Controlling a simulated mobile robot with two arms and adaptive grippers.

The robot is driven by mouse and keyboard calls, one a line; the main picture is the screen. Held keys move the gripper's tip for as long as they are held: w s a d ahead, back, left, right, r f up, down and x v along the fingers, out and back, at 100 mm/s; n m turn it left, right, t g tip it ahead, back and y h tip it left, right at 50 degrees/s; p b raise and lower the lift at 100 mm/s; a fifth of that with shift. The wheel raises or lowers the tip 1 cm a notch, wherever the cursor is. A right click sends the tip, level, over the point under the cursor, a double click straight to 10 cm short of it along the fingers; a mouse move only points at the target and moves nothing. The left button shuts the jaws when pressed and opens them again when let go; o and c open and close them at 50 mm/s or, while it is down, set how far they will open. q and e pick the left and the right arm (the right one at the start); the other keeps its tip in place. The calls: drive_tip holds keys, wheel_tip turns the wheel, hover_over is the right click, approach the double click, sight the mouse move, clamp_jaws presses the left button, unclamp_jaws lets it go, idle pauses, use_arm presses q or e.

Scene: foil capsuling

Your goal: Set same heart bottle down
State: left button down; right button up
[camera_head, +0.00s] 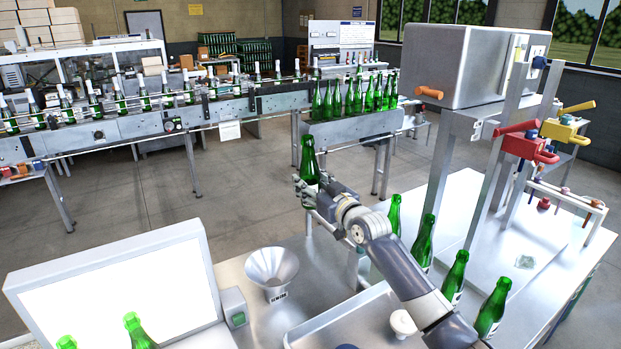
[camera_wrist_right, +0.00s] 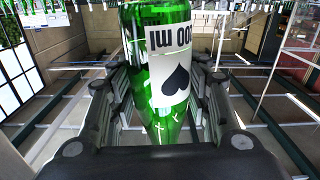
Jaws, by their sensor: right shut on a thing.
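My right gripper (camera_head: 307,188) is shut on a green glass bottle (camera_head: 309,160) and holds it upright in the air, over the open floor between the work table and the conveyor. In the right wrist view the fingers (camera_wrist_right: 160,110) clasp both sides of the bottle (camera_wrist_right: 172,75). Its white label shows upside down there, with a dark heart-like mark and "00 ml" lettering. Several similar green bottles stand in a row on the table (camera_head: 320,255) at the right; one of them (camera_head: 456,275) is beyond my right forearm. My left gripper is not in view.
A metal funnel (camera_head: 271,270) stands on the table beside a lit white panel (camera_head: 130,300), with two green bottle tops before it. Several bottles crowd the conveyor's end platform (camera_head: 350,127). A large metal box (camera_head: 480,65) and coloured-handled clamps (camera_head: 525,140) stand right.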

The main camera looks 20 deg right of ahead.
drive_tip(key=shift+w+m, duration=0.1)
drive_tip(key=shift+m, duration=0.3)
